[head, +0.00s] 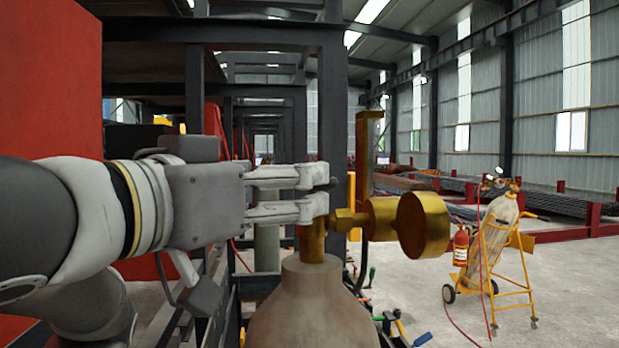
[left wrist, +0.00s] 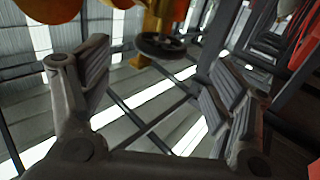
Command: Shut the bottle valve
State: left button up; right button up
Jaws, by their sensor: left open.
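A grey gas bottle (head: 310,315) stands upright in the lower middle of the head view. A brass valve body (head: 312,243) rises from its neck, with a round brass regulator or gauge (head: 423,226) on its right. My left gripper (head: 322,190) comes in from the left at the top of the valve, its fingers open, one above the other in the picture. In the left wrist view, a dark round handwheel (left wrist: 161,46) shows between and beyond the open left fingers (left wrist: 160,85). In the head view the fingers mostly hide the wheel, and contact cannot be told. My right gripper is not in view.
A dark steel frame (head: 333,100) stands close behind the valve. A red panel (head: 60,75) is at the left. A yellow cart (head: 512,265) with another bottle and a red extinguisher (head: 460,248) stands right on open floor. Hand tools (head: 400,328) lie right of the bottle.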

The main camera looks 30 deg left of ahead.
aim_at(312, 188)
pick_arm(q)
jog(key=shift+w+d, duration=0.2)
jog(key=shift+w, duration=3.45)
jog(key=shift+c, duration=0.4)
jog(key=c, duration=1)
